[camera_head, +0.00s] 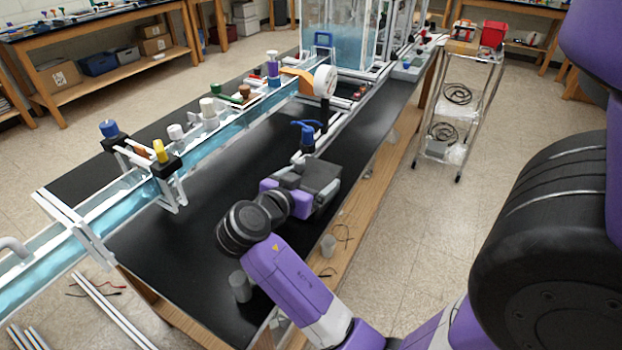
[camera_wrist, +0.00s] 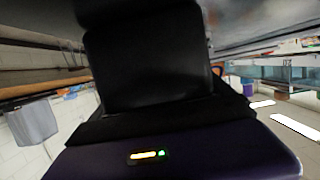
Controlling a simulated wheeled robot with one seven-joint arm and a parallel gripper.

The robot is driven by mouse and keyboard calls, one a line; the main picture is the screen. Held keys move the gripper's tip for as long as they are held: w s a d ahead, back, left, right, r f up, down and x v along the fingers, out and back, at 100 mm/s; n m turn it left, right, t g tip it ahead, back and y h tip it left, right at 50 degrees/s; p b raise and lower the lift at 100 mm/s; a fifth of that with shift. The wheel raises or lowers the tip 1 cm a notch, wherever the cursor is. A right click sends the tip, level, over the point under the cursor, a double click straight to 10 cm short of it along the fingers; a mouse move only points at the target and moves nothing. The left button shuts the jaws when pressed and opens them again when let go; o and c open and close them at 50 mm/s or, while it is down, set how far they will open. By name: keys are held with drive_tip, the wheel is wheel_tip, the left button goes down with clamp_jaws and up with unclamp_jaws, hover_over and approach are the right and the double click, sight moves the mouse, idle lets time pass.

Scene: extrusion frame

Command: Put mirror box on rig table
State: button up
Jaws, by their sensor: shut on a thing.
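My gripper (camera_head: 305,187) is over the right side of the black-topped rig table (camera_head: 190,270) in the head view. It is shut on a dark grey, box-shaped thing (camera_head: 322,176), which I take to be the mirror box. In the wrist view a black block (camera_wrist: 150,60) fills the middle, in front of the purple housing with its small lights. The fingertips and the box's underside are hidden, so I cannot tell whether it touches the tabletop.
A long water channel (camera_head: 215,135) with clamps runs along the table's left. A blue-topped piece (camera_head: 307,137) stands just beyond my gripper. A grey cylinder (camera_head: 240,287) stands near the front edge. A wire cart (camera_head: 460,105) is at the right. Bare tabletop lies left of my gripper.

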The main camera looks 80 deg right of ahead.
drive_tip(key=shift+f, duration=0.2)
drive_tip(key=o, duration=1.4)
drive_tip(key=shift+r, duration=0.1)
drive_tip(key=shift+c, duration=0.2)
drive_tip(key=shift+r, duration=0.1)
drive_tip(key=shift+r, duration=0.15)
drive_tip(key=b+v, duration=0.1)
drive_tip(key=v, duration=1.1)
drive_tip(key=shift+w, duration=0.1)
